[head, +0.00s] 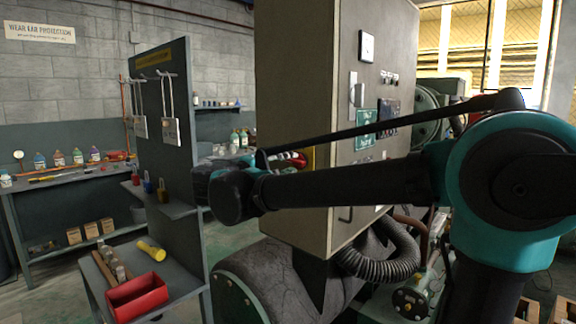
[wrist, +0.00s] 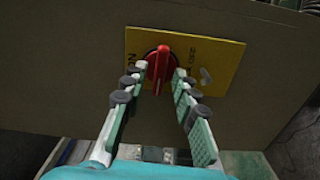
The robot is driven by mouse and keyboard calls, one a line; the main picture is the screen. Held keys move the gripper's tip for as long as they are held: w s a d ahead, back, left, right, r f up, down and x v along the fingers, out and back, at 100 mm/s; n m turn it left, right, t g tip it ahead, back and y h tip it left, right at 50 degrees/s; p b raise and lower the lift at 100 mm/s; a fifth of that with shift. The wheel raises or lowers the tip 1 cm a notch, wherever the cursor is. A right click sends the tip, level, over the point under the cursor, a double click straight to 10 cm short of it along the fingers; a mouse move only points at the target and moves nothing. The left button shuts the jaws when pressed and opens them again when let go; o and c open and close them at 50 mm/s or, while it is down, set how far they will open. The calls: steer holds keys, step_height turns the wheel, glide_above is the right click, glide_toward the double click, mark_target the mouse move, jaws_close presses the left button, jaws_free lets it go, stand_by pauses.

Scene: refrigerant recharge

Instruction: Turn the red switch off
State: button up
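The red switch (wrist: 160,58) is a round rotary knob with a raised handle, mounted on a yellow plate (wrist: 215,62) with dark lettering. The plate is on the side of a beige cabinet (head: 293,60). In the wrist view, my gripper (wrist: 160,76) is open, with one finger on each side of the switch handle. Small gaps seem to show between fingers and handle; contact cannot be told. The handle points roughly up and down in the wrist view. In the head view, my arm partly hides the gripper and switch, leaving only a little red and yellow visible.
A grey shelf stand (head: 167,110) with padlocks and tags is close left of my gripper. A red bin (head: 137,297) and a yellow flashlight (head: 151,250) lie on its lower shelf. A ribbed hose (head: 385,264) hangs below the cabinet. A workbench stands at the back left.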

steer(key=v, duration=0.9)
stand_by(0.5)
